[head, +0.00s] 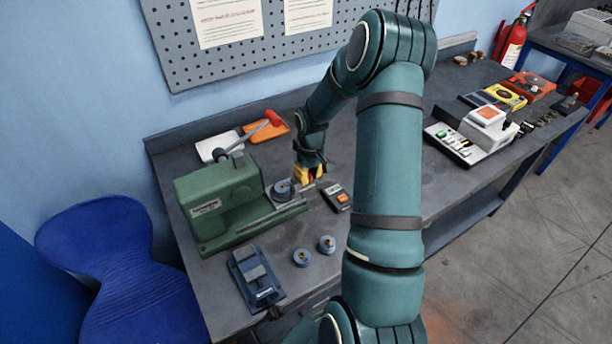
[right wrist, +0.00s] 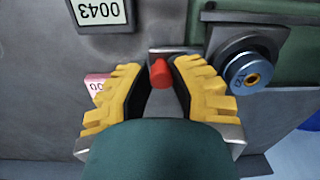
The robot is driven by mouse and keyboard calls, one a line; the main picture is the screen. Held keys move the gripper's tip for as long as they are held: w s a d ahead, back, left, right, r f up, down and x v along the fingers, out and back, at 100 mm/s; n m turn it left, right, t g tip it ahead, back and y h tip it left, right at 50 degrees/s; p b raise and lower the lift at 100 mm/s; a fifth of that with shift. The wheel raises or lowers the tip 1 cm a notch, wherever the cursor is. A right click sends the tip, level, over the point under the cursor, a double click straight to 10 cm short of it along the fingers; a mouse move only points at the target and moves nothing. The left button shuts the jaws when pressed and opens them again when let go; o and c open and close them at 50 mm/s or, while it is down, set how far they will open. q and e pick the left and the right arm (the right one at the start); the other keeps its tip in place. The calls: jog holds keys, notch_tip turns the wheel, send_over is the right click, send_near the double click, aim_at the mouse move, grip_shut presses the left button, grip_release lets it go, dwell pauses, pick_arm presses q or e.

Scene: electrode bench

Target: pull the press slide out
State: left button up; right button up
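The green press (head: 215,205) stands on the bench, with a lever ending in a red grip (head: 273,118). Its grey slide (head: 272,218) sticks out to the right; a round blue-grey electrode (head: 283,190) sits at the press's right side and also shows in the right wrist view (right wrist: 250,74). My right gripper (head: 308,176), with yellow fingers, is at the slide's outer end. In the right wrist view its fingers (right wrist: 160,85) are close on both sides of a red knob (right wrist: 160,72) and appear shut on it. My left gripper is not in view.
A small dark meter (head: 337,197) lies just right of my right gripper. Two loose electrodes (head: 302,257) (head: 326,244) and a blue fixture (head: 256,276) stand in front. An orange tray (head: 268,131) and white tray (head: 218,147) lie behind. A white instrument (head: 463,144) is farther right.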

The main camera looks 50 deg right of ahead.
jog(key=o, duration=0.4)
jog(key=shift+d, duration=0.3)
jog(key=shift+a+r, duration=0.1)
jog(key=shift+a, duration=0.05)
notch_tip(320, 180, up, 12)
jog(key=shift+d, duration=0.25)
jog(key=shift+s, duration=0.15)
